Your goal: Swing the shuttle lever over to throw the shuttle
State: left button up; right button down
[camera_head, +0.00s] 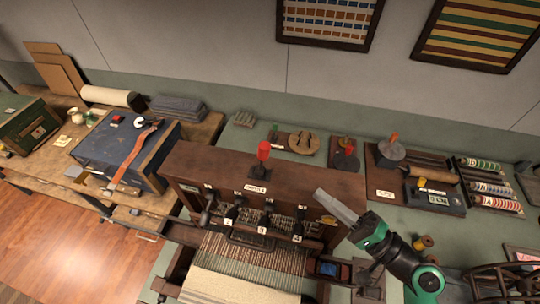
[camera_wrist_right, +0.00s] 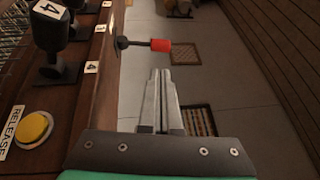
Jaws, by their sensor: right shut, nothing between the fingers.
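The shuttle lever has a red knob (camera_head: 263,150) and stands up at the top middle of the dark wooden loom beam (camera_head: 220,165), above a white label (camera_head: 256,188). In the right wrist view the red knob (camera_wrist_right: 161,45) sits at the end of a dark rod, beyond my fingertips. My right gripper (camera_head: 323,196) is shut and empty, to the right of the lever and apart from it. It also shows in the wrist view (camera_wrist_right: 160,75). My left gripper is not in view.
Several dark numbered levers (camera_head: 233,212) line the loom front. A yellow release button (camera_wrist_right: 34,127) sits near the gripper. Woven cloth (camera_head: 240,270) lies in front. A blue box (camera_head: 125,150) stands left; spools and tools (camera_head: 390,150) lie right.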

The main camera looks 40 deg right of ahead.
aim_at(268, 155)
jog(key=w+p, duration=0.1)
jog(key=w, duration=0.3)
jog(key=w+r+p, duration=0.1)
jog(key=w, duration=0.3)
jog(key=w+a+r+p, duration=0.1)
jog(key=w, duration=0.3)
jog(key=shift+w+p, duration=0.15)
jog(key=shift+p, duration=0.25)
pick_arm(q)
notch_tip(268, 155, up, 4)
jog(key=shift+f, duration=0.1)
pick_arm(e)
jog(key=shift+w+f, duration=0.1)
jog(key=shift+w, duration=0.3)
jog(key=shift+w+a, duration=0.1)
jog(key=shift+a, duration=0.05)
